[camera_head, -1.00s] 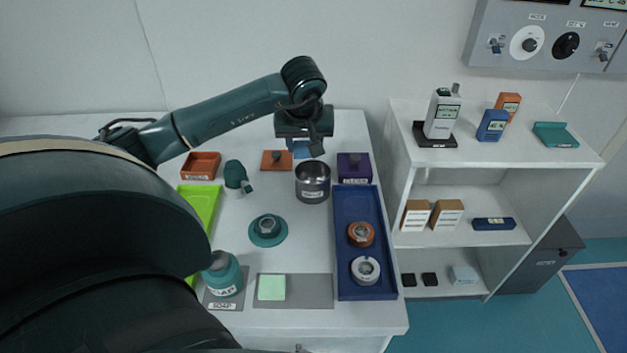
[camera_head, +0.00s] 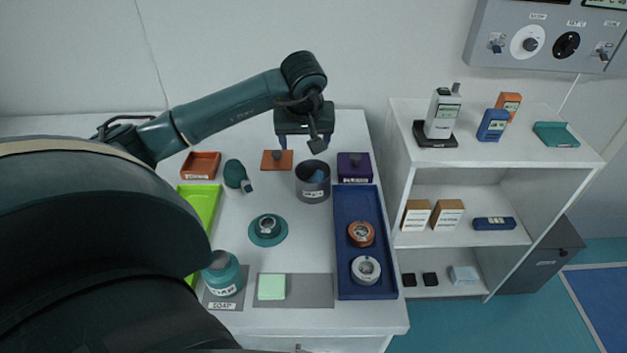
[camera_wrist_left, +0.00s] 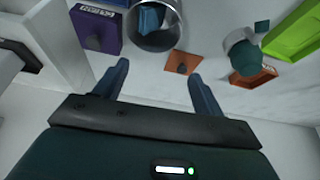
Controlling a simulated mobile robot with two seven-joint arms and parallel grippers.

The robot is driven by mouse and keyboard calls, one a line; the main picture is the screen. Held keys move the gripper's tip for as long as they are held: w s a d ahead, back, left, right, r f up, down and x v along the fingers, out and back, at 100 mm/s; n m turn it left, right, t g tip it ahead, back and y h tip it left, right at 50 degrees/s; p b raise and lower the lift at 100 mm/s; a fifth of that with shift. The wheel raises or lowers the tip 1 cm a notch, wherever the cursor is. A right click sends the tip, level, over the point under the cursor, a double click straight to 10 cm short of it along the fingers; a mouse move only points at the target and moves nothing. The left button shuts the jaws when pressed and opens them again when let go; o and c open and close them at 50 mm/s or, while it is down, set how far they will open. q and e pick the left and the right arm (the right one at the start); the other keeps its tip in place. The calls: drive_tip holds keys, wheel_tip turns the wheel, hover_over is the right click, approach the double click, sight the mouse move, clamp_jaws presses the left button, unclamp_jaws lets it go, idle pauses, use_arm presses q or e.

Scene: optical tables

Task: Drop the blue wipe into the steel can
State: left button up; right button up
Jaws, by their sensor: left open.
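The steel can (camera_head: 313,187) stands on the white table between the orange lid plate and the purple block. The blue wipe (camera_head: 318,176) lies inside the can, seen through its open top. In the left wrist view the wipe (camera_wrist_left: 150,20) shows inside the can's round rim (camera_wrist_left: 178,40). My left gripper (camera_head: 302,145) is above and behind the can, pointing down. In the left wrist view its two fingers (camera_wrist_left: 157,82) are spread apart with nothing between them. My right gripper is not in view.
A purple block (camera_head: 354,167) stands right of the can and an orange plate with a knob (camera_head: 277,160) left of it. A blue tray (camera_head: 347,204) with two round items lies in front. A green bottle (camera_head: 236,175) and teal dish (camera_head: 267,230) stand left.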

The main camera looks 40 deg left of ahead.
use_arm(q)
drive_tip(key=v, duration=1.2)
drive_tip(key=shift+b, duration=0.45)
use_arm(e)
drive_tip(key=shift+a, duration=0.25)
use_arm(q)
drive_tip(key=shift+s+r, duration=0.1)
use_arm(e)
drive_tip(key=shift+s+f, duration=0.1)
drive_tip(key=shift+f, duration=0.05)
use_arm(q)
drive_tip(key=shift+d, duration=0.1)
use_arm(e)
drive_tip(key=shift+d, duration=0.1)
